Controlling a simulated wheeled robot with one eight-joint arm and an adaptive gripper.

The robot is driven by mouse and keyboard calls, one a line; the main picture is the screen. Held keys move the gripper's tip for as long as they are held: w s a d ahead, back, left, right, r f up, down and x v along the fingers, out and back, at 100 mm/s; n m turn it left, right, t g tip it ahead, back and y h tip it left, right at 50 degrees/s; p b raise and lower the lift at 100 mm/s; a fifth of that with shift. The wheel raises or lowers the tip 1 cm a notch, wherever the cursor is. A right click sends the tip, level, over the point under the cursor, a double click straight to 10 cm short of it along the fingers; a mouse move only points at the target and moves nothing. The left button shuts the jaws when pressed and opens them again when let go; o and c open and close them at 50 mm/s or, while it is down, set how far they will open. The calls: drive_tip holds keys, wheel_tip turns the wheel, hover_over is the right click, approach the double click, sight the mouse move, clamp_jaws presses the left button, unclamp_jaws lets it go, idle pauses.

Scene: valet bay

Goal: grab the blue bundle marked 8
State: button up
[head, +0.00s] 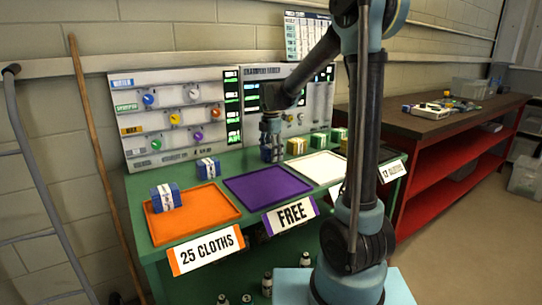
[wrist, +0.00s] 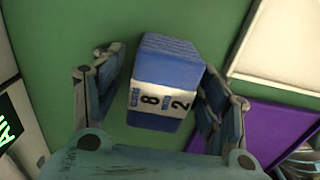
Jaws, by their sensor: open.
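The blue bundle marked 8 (wrist: 166,84) lies on the green bench top, with a white label band that reads 8 and 2. In the wrist view it sits between the two fingers of my gripper (wrist: 160,82). The fingers are open, with a small gap showing on the left; on the right the finger is very close to the bundle, and I cannot tell if it touches. In the head view my gripper (head: 271,138) is over the back of the bench behind the purple tray (head: 268,185), and hides most of this bundle.
Another blue bundle (head: 207,168) stands behind the orange tray (head: 220,205), and one more (head: 166,197) sits in that tray. A yellow bundle (head: 297,146) is right of my gripper. The white tray (head: 319,167) and purple tray look empty. A control panel (head: 180,118) rises behind.

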drive_tip(key=c, duration=1.2)
drive_tip(key=shift+r, duration=0.1)
